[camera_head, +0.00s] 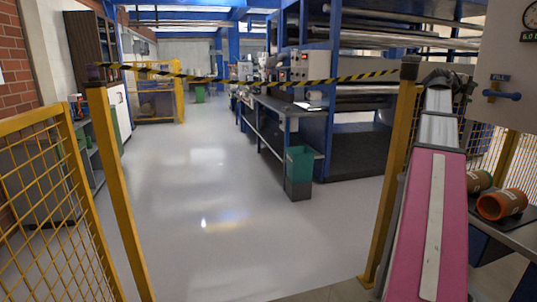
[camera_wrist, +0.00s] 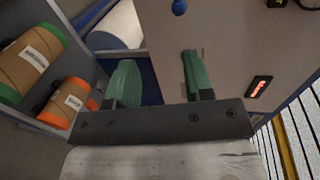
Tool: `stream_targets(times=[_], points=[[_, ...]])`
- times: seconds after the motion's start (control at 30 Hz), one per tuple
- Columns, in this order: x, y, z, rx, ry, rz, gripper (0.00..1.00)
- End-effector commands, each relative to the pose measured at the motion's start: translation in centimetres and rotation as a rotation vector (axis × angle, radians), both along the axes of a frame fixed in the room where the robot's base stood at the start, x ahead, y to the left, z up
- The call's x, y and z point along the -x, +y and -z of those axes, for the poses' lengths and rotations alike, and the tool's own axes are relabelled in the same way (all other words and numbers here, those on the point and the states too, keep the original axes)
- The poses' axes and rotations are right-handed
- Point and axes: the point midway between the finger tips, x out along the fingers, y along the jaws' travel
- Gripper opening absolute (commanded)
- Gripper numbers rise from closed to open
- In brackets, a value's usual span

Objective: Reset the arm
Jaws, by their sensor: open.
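My gripper (camera_wrist: 157,72) shows in the wrist view with its two green fingers apart and nothing between them. It faces a plain grey-white panel (camera_wrist: 222,45). In the head view my arm reaches up along the right side, and I cannot make out the fingers there. A brown roller with green ends (camera_wrist: 30,60) and a brown roller with orange ends (camera_wrist: 70,102) lie on a shelf left of the gripper, apart from it. In the head view the green-ended roller (camera_head: 479,181) and the orange-ended roller (camera_head: 502,204) are right of my arm.
A panel (camera_head: 500,60) with a blue peg (camera_head: 503,96) stands at the right. A yellow post (camera_head: 392,180) is close to my arm. A striped barrier tape (camera_head: 260,81) crosses the aisle. A green bin (camera_head: 299,172) stands beyond it. The floor (camera_head: 220,200) is mostly clear.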

Motion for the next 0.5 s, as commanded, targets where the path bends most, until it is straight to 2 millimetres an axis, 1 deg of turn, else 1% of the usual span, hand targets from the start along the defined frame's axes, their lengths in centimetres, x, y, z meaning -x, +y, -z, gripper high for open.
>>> stream_targets(times=[0.03, 0.27, 0.37, 0.5], points=[[-0.3, 0.4, 0.8, -0.007, 0.019, -0.010, 0.47], [-1.4, 1.9, 4.0, -0.028, 0.115, -0.057, 0.47], [-2.1, 2.9, 5.9, -0.039, 0.173, -0.088, 0.47], [-3.1, 4.7, 9.3, -0.059, 0.276, -0.146, 0.47]])
